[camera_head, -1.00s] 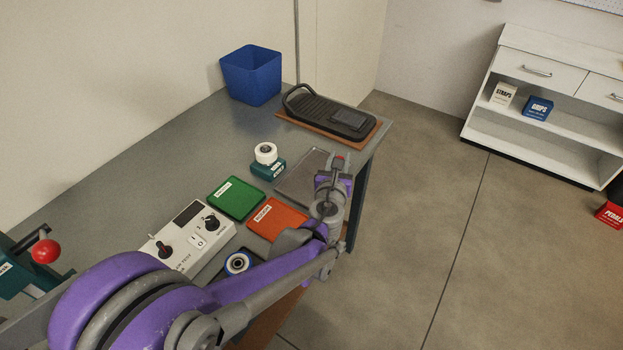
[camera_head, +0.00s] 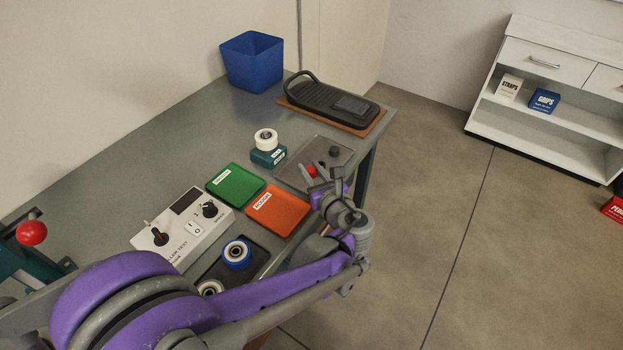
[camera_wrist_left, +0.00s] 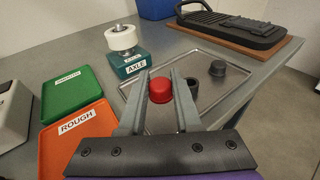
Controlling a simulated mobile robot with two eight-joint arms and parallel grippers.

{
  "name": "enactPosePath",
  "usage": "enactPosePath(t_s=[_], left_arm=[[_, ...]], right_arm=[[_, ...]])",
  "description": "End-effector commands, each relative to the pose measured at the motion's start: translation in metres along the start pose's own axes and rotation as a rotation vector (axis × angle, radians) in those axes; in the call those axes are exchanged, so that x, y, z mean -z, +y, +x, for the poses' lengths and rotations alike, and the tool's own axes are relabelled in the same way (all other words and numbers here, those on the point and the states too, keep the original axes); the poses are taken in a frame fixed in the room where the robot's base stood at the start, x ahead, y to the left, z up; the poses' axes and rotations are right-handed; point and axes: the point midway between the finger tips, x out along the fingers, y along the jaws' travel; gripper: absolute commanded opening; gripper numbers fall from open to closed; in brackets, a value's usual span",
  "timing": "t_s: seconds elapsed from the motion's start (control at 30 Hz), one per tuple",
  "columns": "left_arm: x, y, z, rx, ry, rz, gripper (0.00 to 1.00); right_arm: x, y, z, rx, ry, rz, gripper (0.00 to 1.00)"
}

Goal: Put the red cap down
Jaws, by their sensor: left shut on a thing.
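The red cap (camera_head: 310,170) is held between the fingertips of my left gripper (camera_head: 318,175). In the left wrist view the red cap (camera_wrist_left: 160,90) sits between the two grey fingers, which are shut on it. Behind it lies a shallow, grey, rimmed tray (camera_wrist_left: 232,92), which also shows in the head view (camera_head: 290,176). The cap is over or at the tray's near part; I cannot tell whether it touches the tray floor. A dark cap (camera_wrist_left: 217,68) stands in the tray, and another dark round piece (camera_wrist_left: 194,87) is partly hidden by a finger. My right gripper is not in view.
Left of the tray are an orange ROUGH tray (camera_head: 277,211), a green tray (camera_head: 236,186) and a teal AXLE block (camera_head: 268,157) with a white roller. A black pedal (camera_head: 332,97) on a brown board and a blue bin (camera_head: 252,62) stand behind. The table's right edge is close.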

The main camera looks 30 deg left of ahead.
Motion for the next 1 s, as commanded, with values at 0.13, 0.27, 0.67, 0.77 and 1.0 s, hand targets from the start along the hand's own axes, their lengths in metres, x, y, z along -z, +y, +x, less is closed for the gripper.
enactPosePath(t_s=[0.13,0.27,0.67,0.77,1.0], left_arm=[[0.023,-0.001,0.005,0.000,0.000,0.000,0.00],[0.033,0.000,0.007,0.001,0.000,0.000,0.00],[0.035,0.000,0.007,0.001,0.000,0.000,0.41],[0.034,0.000,0.007,0.001,0.000,0.000,0.59],[0.034,0.000,0.007,0.001,0.000,0.000,0.62]], right_arm=[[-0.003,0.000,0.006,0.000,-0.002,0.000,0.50],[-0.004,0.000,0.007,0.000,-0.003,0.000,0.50],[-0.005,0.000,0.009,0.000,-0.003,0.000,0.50],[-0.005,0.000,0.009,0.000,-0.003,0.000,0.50],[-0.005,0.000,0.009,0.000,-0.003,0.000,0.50]])
